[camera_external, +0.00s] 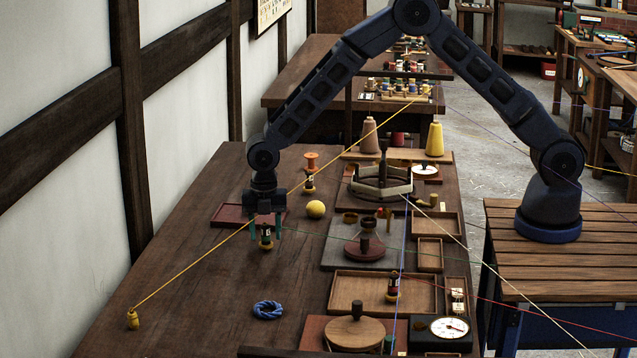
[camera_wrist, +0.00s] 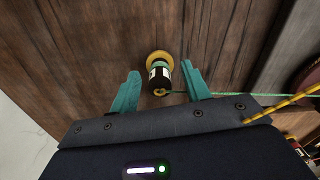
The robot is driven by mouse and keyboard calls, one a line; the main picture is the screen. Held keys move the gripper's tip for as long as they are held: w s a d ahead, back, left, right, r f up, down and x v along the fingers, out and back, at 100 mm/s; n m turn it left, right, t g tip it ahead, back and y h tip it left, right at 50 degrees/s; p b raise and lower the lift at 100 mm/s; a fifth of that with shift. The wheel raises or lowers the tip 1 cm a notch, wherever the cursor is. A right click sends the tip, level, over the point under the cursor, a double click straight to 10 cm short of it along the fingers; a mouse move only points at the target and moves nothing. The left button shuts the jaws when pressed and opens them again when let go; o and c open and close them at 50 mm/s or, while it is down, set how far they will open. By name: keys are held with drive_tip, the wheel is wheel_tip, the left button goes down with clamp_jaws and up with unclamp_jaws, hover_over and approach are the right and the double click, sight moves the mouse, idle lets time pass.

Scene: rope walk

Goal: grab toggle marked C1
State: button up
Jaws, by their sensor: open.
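A dark toggle with a yellow end and a white label (camera_external: 266,238) stands on the wooden table, with a green cord running from it to the right. In the wrist view the toggle (camera_wrist: 159,72) lies between the two teal fingers; its label is too small to read. My gripper (camera_external: 266,230) is open, pointing down around the toggle, with a gap on both sides in the wrist view. Similar toggles stand behind it (camera_external: 308,184) and in a front tray (camera_external: 393,286); I cannot read C1 on any of them.
A yellow ball (camera_external: 315,209) sits right of my gripper, and a red tray (camera_external: 228,215) lies behind it. A yellow cord (camera_external: 190,276) runs taut past my gripper to a yellow weight (camera_external: 132,319). A blue rope coil (camera_external: 268,310) lies in front. The table's left side is mostly clear.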

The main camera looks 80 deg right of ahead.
drive_tip(key=shift+f, duration=0.6)
drive_tip(key=shift+c, duration=0.2)
drive_tip(key=c, duration=0.8)
